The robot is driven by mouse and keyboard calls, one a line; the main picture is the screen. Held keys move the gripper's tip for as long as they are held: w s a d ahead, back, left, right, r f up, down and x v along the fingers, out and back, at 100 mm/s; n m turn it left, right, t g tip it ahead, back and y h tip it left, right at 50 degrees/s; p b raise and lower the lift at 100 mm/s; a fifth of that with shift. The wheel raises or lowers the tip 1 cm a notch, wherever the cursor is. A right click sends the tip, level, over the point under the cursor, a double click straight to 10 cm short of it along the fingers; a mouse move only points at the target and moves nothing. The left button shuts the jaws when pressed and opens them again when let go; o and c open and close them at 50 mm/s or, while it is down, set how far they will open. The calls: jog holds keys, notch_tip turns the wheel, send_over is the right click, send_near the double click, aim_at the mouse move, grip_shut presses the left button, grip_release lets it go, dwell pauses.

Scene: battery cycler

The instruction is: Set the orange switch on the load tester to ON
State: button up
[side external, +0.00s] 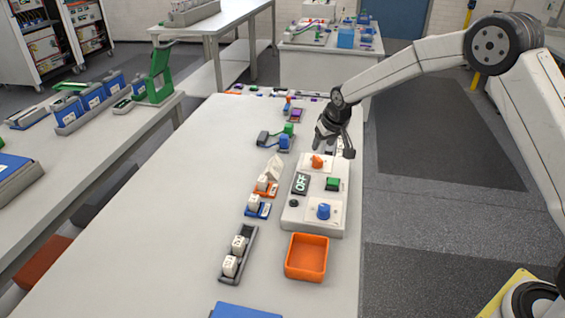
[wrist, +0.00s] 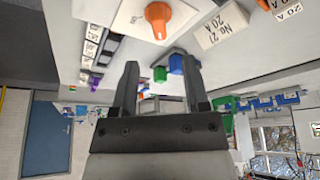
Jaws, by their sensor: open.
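The load tester (side external: 297,217) is a white box near the right edge of the white table. Its small dark display (side external: 300,183) reads OFF. The orange switch (side external: 317,161) is a rotary knob on a white plate at the tester's far end.
A green button (side external: 333,184) and a blue knob (side external: 324,211) sit on the tester. An orange tray (side external: 306,257) is in front of it. Holders with white blocks (side external: 239,244) stand left. Blue and green parts (side external: 285,141) lie beyond. The table's left side is clear.

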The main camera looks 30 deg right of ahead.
aim_at(317, 157)
jog(key=shift+x, duration=3.4)
grip_shut()
